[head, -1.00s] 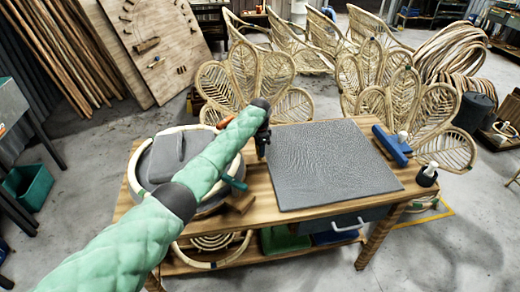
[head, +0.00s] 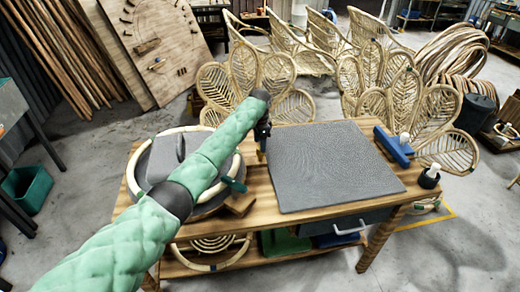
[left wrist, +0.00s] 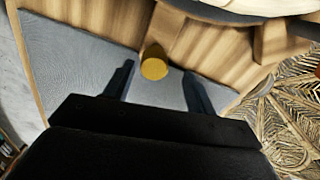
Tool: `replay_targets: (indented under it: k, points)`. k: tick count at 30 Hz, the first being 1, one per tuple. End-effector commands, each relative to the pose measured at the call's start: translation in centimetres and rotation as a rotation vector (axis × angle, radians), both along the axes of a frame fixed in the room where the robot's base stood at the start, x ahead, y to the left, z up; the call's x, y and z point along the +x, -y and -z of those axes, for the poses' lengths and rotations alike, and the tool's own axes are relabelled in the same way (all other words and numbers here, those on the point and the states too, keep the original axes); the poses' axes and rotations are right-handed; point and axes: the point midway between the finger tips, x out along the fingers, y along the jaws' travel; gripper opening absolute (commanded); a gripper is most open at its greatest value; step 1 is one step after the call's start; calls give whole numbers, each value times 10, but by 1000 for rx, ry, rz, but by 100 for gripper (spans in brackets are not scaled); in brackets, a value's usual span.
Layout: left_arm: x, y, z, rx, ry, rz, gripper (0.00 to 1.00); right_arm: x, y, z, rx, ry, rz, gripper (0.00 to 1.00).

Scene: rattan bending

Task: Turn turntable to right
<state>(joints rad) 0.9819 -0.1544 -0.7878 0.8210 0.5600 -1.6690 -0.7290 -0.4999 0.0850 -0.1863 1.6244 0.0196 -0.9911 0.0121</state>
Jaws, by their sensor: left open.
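The turntable (head: 137,172) is at the left end of the wooden table, a round base with a pale rattan rim and a grey pad on top. My left forearm crosses in front of it and hides part of it. Its pale rim also shows at the top of the left wrist view (left wrist: 232,9). My left gripper (head: 263,138) points down by the left edge of the grey mat. In the left wrist view its open fingers (left wrist: 159,72) have a wooden peg with a yellow round end (left wrist: 154,69) between them in the picture; contact cannot be told. My right gripper is not in view.
The grey mat (head: 335,165) covers the table's middle and right. A blue-handled tool (head: 393,147) and a dark pot (head: 429,178) are at the right end. A wooden block (head: 240,205) lies by the turntable. Rattan chair backs (head: 278,72) stand behind the table.

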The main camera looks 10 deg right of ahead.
Motion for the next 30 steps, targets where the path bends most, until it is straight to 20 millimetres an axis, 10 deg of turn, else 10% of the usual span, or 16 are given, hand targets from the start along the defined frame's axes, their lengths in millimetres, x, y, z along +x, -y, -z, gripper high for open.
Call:
replay_targets:
  k: [17, 30]
  points:
    - [1, 0, -41, 0, 0, -1, 56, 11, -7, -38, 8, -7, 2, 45]
    - [1, 0, -66, 0, 0, -1, 56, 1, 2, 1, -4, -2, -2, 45]
